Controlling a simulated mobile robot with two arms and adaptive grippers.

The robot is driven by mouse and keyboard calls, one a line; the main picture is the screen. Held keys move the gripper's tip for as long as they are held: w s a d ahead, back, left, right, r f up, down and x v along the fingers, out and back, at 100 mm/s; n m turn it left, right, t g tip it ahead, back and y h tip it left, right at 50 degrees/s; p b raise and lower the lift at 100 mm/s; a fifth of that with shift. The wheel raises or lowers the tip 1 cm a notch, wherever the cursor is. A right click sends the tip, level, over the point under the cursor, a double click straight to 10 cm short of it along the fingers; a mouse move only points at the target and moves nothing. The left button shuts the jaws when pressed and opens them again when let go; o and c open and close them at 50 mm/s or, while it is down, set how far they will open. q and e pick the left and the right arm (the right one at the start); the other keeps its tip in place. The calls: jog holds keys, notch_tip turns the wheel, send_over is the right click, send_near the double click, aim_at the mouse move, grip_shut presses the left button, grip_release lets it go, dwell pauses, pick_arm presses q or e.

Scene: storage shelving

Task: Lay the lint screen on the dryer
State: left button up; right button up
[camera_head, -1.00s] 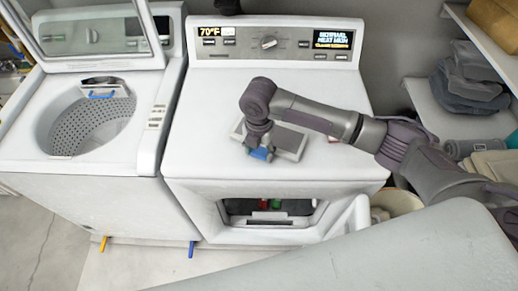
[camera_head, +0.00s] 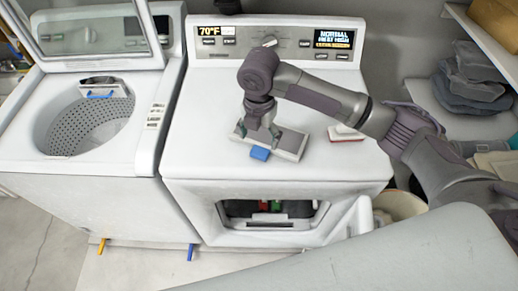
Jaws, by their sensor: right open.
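The lint screen (camera_head: 290,146) is a grey rectangular panel with a blue tab (camera_head: 260,153) at its near edge. It lies flat on the white top of the dryer (camera_head: 200,135), near the middle front. My right gripper (camera_head: 254,142) points down over the left part of the screen, just behind the blue tab. Its fingers are spread and partly hide the screen; I cannot tell whether they touch it. My left gripper is not in view.
A small white and red item (camera_head: 346,133) lies on the dryer top, right of the screen. The dryer's front door (camera_head: 362,216) is open. An open washer (camera_head: 110,170) stands left. Shelves with folded cloth (camera_head: 470,80) are at right. The dryer top's left side is clear.

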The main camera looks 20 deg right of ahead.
notch_tip(320, 180, up, 6)
jog(key=shift+f+b, duration=0.1)
jog(key=shift+b, duration=0.45)
jog(key=shift+f, duration=0.1)
